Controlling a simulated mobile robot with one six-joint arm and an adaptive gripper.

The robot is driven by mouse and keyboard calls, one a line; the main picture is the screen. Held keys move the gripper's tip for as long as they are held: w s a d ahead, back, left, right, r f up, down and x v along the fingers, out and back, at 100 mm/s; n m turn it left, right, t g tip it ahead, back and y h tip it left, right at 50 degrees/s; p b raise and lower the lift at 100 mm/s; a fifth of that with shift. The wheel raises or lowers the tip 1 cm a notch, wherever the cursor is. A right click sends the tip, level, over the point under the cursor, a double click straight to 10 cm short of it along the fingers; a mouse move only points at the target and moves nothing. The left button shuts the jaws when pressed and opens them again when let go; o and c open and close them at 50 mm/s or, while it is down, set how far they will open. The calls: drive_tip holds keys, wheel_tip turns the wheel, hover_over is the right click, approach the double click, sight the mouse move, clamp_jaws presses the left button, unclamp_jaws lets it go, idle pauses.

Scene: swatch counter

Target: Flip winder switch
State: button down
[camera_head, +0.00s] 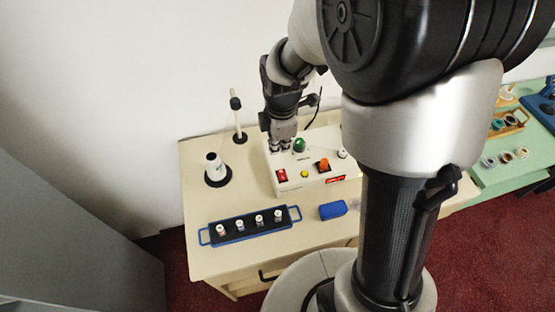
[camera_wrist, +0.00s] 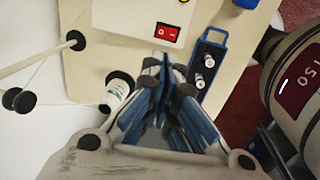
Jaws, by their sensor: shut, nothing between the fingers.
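The winder (camera_head: 307,184) is a white box on the cream counter. Its red rocker switch (camera_head: 282,175) is at the front left of its face, and shows in the wrist view (camera_wrist: 167,32) with white marks. I cannot tell which side of the rocker is pressed. My gripper (camera_head: 279,149) is shut and empty, pointing down near the winder's back left. In the wrist view my gripper's fingers (camera_wrist: 165,73) lie below the switch in the picture, apart from it.
The winder also carries a yellow button (camera_head: 304,174), an orange knob (camera_head: 323,165), a green knob (camera_head: 299,145) and a red display (camera_head: 335,180). A thread cone (camera_head: 214,167) and a guide post (camera_head: 237,119) stand left. A blue-handled tray (camera_head: 206,238) of spools and a blue block (camera_head: 333,210) lie in front.

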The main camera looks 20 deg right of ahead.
drive_tip(key=b, duration=0.3)
hover_over(278, 178)
drive_tip(key=f, duration=1.2)
drive_tip(key=shift+w+f, duration=0.15)
drive_tip(key=shift+w, duration=0.25)
drive_tip(key=shift+w+f, duration=0.15)
drive_tip(key=shift+f, duration=0.45)
drive_tip(key=shift+w+f+b, duration=0.15)
drive_tip(key=shift+f+b, duration=0.2)
drive_tip(key=shift+f, duration=0.05)
drive_tip(key=shift+s+r, duration=0.1)
drive_tip(key=shift+s, duration=0.85)
drive_tip(key=shift+w+r, duration=0.1)
drive_tip(key=shift+w, duration=0.05)
